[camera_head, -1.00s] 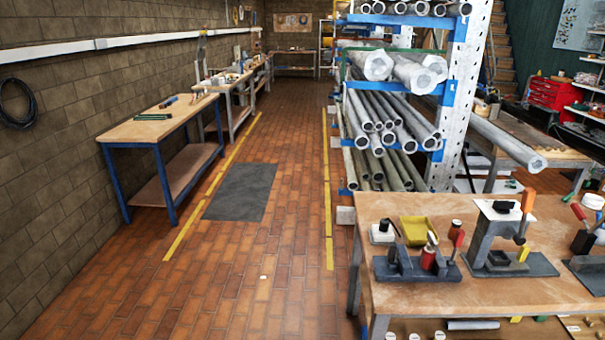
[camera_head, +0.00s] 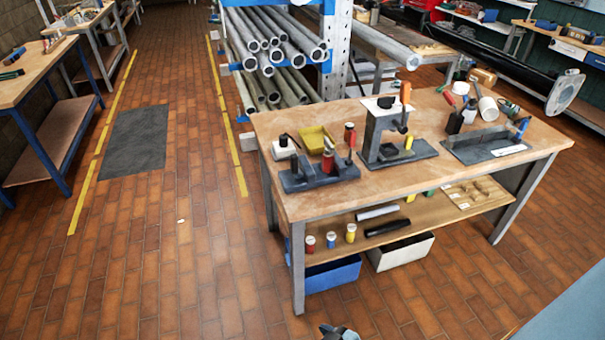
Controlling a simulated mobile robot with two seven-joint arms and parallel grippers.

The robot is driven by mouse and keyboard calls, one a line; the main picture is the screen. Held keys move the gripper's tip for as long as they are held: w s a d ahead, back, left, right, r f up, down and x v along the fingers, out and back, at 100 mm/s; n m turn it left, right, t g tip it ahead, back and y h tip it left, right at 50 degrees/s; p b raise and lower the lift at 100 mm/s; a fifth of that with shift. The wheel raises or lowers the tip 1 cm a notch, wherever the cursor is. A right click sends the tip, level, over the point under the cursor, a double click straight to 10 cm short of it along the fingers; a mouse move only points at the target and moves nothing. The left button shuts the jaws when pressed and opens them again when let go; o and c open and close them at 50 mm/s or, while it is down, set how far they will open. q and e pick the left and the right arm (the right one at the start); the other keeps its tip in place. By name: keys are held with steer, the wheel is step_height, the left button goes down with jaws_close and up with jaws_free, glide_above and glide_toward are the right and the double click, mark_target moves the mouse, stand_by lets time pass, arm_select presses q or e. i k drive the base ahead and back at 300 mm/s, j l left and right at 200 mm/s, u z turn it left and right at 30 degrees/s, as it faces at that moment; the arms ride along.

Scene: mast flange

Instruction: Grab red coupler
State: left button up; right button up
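Several small red parts show, and I cannot tell for sure which is the red coupler. A red cylinder with a pale top (camera_head: 310,244) stands on the lower shelf of the workbench, at its left end.
Beside the shelf's red cylinder stand a blue cylinder (camera_head: 331,239) and a yellow cylinder (camera_head: 350,233). A blue bin (camera_head: 333,275) and a white bin (camera_head: 402,253) sit under the workbench (camera_head: 420,182). Pipes fill the rack behind.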

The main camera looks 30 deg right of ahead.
mark_target(327, 164)
steer(key=i+z, duration=0.1)
steer(key=z, duration=0.6)
steer(key=i+j+z, duration=0.3)
steer(key=j+z, duration=0.25)
steer(key=i+j+z, duration=0.3)
steer(key=i+j, duration=0.1)
steer(key=j, duration=0.25)
steer(key=i+j+z, duration=0.15)
steer(key=j, duration=0.55)
steer(key=z, duration=0.05)
